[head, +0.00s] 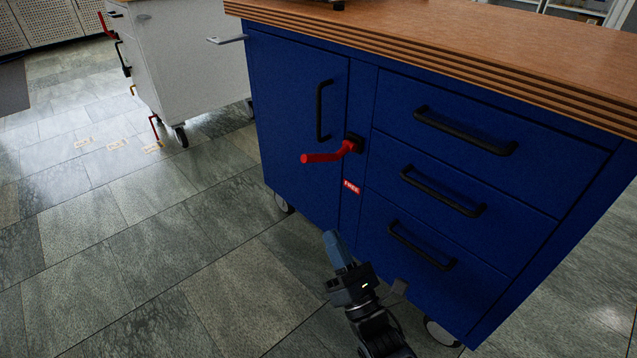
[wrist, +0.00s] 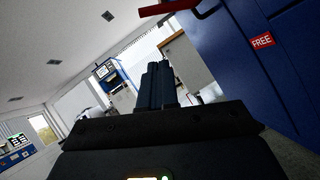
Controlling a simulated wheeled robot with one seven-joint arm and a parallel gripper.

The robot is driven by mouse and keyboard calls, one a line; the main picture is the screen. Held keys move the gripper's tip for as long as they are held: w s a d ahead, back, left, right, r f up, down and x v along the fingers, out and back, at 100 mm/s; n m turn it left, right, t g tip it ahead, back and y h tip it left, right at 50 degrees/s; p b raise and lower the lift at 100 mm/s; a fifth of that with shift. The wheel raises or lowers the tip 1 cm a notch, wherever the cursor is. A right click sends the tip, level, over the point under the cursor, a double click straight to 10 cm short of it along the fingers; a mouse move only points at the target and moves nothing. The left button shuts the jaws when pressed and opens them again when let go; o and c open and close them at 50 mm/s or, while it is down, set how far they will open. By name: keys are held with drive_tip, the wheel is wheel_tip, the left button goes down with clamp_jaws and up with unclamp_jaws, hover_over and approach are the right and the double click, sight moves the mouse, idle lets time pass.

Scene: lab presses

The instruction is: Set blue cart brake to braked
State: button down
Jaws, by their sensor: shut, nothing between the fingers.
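The blue cart (head: 300,110) has a wooden top, a door on the left and several drawers on the right. Its brake is a red lever (head: 322,157) on a black mount between door and drawers, pointing left. A red label reading FREE (head: 351,187) sits just below the mount; it also shows in the wrist view (wrist: 262,41). Part of the red lever (wrist: 197,10) shows at the top of the wrist view. My gripper (head: 331,238) is below the lever, apart from it, with its fingers closed together and empty. The fingers also show in the wrist view (wrist: 160,85).
Black handles (head: 465,130) stick out from the blue cart's drawers and door. The tiled floor (head: 130,250) to the left is clear.

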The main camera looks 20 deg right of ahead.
drive_tip(key=s+d+r+b+x, duration=0.1)
drive_tip(key=r+b+x, duration=0.1)
drive_tip(key=x, duration=1)
drive_tip(key=shift+w+d+r, duration=0.15)
drive_tip(key=shift+r, duration=0.15)
drive_tip(key=shift+r, duration=0.1)
